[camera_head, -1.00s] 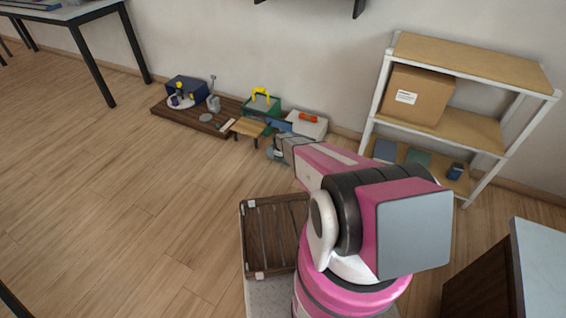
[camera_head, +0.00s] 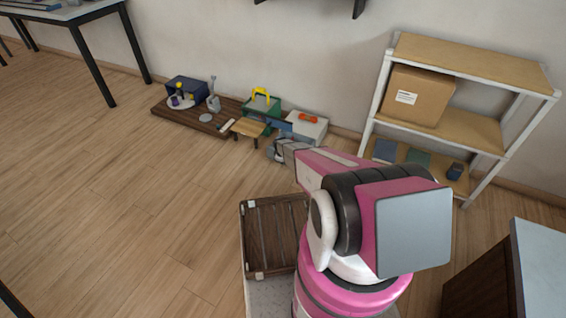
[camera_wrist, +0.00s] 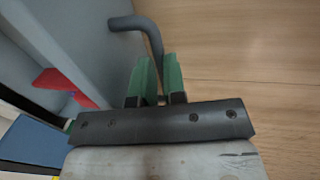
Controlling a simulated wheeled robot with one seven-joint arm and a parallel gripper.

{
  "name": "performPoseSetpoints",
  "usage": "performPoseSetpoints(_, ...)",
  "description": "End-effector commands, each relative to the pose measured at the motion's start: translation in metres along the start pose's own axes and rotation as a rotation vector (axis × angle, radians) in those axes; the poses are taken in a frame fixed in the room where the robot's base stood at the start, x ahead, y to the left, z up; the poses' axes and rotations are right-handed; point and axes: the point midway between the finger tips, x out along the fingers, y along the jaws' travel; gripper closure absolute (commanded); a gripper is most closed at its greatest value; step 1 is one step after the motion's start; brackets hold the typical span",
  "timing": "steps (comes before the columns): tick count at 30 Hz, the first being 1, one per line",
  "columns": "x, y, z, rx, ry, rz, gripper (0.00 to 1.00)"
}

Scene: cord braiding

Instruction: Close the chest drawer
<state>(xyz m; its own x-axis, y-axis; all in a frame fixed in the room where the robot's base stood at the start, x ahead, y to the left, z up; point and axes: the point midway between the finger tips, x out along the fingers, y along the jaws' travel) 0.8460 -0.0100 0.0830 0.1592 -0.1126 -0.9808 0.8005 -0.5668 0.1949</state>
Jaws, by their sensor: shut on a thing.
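The chest (camera_head: 308,128) is a small pale box by the wall in the head view, with a red-orange item on top. My gripper (camera_head: 277,152) is low in front of it, partly hidden by my arm. In the wrist view, a grey-blue panel (camera_wrist: 100,30) carries a dark curved handle (camera_wrist: 146,32). The green fingers of my gripper (camera_wrist: 156,84) are shut on this handle. How far the drawer stands out of the chest is hard to tell.
A small wooden stool (camera_head: 248,127) and a green box with a yellow handle (camera_head: 262,106) stand left of the chest. A dark platform with several items (camera_head: 200,118) lies farther left. A shelf (camera_head: 470,125) stands to the right. Open floor lies in front.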

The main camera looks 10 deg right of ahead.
Motion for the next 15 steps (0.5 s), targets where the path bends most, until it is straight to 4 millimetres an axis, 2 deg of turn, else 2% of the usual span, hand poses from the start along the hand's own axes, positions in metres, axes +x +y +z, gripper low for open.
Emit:
performPoseSetpoints(5,0.004,0.015,0.000,0.002,0.000,0.001,1.00)
performPoseSetpoints(8,0.007,0.031,0.000,0.002,0.000,0.002,1.00)
performPoseSetpoints(15,0.019,0.086,0.000,0.002,-0.001,0.001,1.00)
